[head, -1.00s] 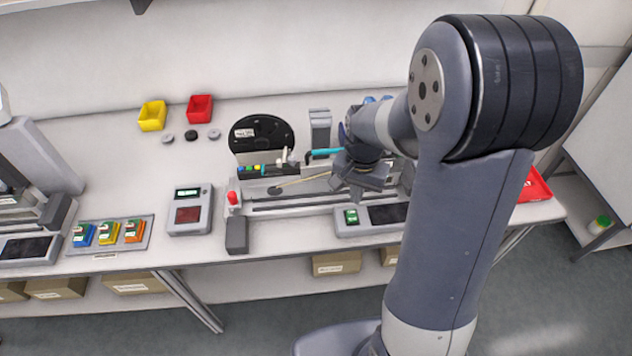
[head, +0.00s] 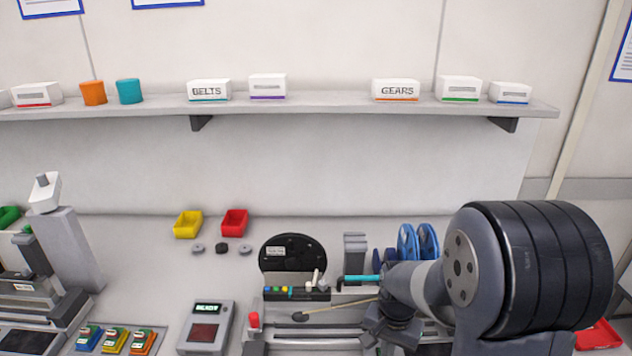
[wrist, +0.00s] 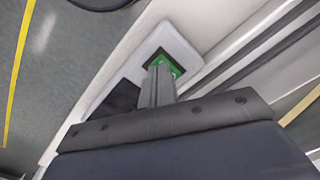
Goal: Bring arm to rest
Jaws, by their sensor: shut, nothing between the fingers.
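My gripper (wrist: 158,82) shows in the wrist view with its fingers together and nothing between them.
The feeder has a black reel (head: 291,254) and a red knob (head: 253,320). A READY display box (head: 206,327), yellow bin (head: 188,224) and red bin (head: 235,222) stand left of it. Blue reels (head: 407,241) are close behind my arm. A shelf (head: 300,107) with boxes runs above.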

